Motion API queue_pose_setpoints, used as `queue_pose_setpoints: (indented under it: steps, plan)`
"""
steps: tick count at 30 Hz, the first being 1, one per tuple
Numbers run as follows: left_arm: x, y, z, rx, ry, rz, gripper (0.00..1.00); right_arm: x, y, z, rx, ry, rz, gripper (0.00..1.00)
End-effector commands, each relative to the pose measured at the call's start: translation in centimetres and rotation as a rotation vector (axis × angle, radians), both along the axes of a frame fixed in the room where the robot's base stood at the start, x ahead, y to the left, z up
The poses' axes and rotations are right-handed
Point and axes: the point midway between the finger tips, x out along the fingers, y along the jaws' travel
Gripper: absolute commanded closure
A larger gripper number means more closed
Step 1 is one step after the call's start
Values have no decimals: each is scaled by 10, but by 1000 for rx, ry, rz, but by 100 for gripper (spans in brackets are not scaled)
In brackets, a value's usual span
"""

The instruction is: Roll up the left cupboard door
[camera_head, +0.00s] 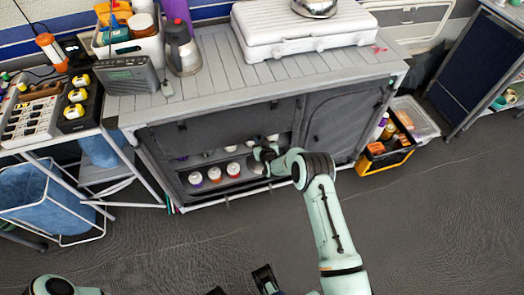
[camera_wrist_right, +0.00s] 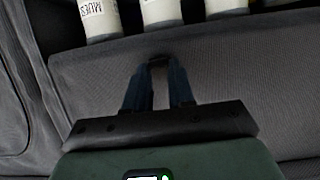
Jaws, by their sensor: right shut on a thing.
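The left cupboard door (camera_head: 215,133) is a dark grey fabric panel on the low cupboard. It covers the upper part of the left opening, and several jars (camera_head: 214,175) show below it. My right gripper (camera_head: 262,156) is at the lower edge of the door, to the right of the jars. In the right wrist view, the blue fingers (camera_wrist_right: 160,62) are close together on the edge of the grey fabric (camera_wrist_right: 235,75). Dark finger-like parts at the bottom of the head view may be my left gripper (camera_head: 240,286); their state is unclear.
The slatted cupboard top (camera_head: 220,82) carries a radio (camera_head: 127,75), a kettle (camera_head: 181,50) and a white stove (camera_head: 300,30). The right cupboard door (camera_head: 340,122) is closed. A crate (camera_head: 384,158) stands on the floor at right. Open floor lies in front.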

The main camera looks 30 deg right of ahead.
Motion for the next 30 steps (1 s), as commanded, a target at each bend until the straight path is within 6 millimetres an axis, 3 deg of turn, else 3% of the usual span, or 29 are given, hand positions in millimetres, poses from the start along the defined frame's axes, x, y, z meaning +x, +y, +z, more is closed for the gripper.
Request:
queue_pose_setpoints:
  steps: [1,3,9,13,21,30]
  plan:
    - [-3,0,12,-2,11,-2,57,0,0,26,0,0,0,100]
    - [-6,0,19,-3,23,-5,57,1,0,49,0,-1,0,100]
    - [-13,-1,34,-8,52,-12,57,1,0,109,0,-2,0,100]
    - [-16,0,40,-10,64,-14,57,0,0,137,0,-2,0,100]
    - [-14,0,48,-9,63,-14,57,1,0,171,0,-3,0,100]
    - [-14,0,49,-9,62,-13,57,1,0,177,0,-4,0,100]
